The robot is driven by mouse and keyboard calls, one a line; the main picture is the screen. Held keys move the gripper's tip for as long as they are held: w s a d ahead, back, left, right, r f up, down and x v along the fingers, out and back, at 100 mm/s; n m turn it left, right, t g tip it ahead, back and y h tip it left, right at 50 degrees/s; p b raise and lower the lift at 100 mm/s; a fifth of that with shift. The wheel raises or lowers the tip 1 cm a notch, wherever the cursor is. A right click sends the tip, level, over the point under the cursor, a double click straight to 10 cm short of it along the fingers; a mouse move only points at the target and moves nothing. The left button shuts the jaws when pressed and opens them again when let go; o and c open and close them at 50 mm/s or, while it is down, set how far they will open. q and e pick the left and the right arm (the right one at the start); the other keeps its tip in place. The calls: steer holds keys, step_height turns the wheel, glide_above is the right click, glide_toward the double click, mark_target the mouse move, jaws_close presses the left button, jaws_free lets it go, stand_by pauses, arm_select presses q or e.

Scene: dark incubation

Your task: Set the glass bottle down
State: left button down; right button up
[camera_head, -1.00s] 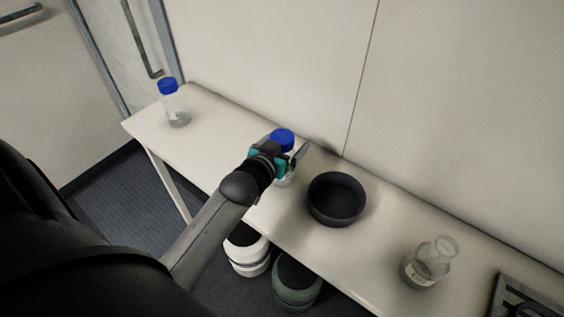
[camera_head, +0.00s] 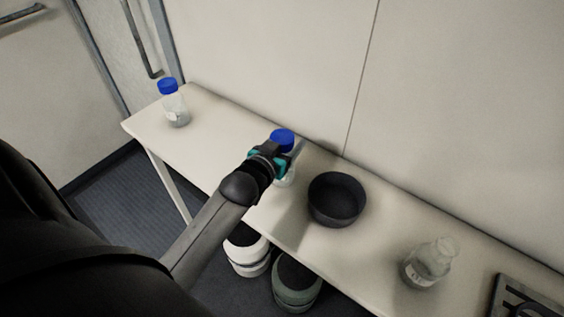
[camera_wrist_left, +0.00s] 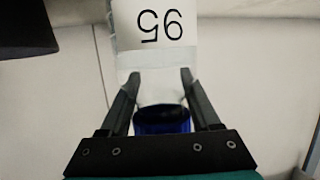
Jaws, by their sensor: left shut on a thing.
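The glass bottle with a blue cap (camera_head: 282,138) is upright at the middle of the white table, left of the black bowl. Its lower body shows below my gripper; I cannot tell if its base touches the table. My left gripper (camera_head: 284,152) is shut on it near the neck, partly hiding it. In the left wrist view the gripper (camera_wrist_left: 160,85) has one finger on each side of the bottle, just beyond the blue cap (camera_wrist_left: 162,120). A white label (camera_wrist_left: 158,35) reading 95 is on the body. My right gripper is not in view.
A black bowl (camera_head: 337,199) stands close to the right on the table (camera_head: 228,128). Another blue-capped bottle (camera_head: 173,103) is at the far left end. A clear glass vessel (camera_head: 428,263) and a dark rack (camera_head: 525,298) are at the right. Two lidded bins (camera_head: 247,255) (camera_head: 297,285) stand below.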

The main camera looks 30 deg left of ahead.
arm_select(q)
steer(key=shift+r, duration=0.2)
step_height(320, 180, up, 20)
steer(key=p, duration=0.3)
steer(key=shift+p, duration=0.35)
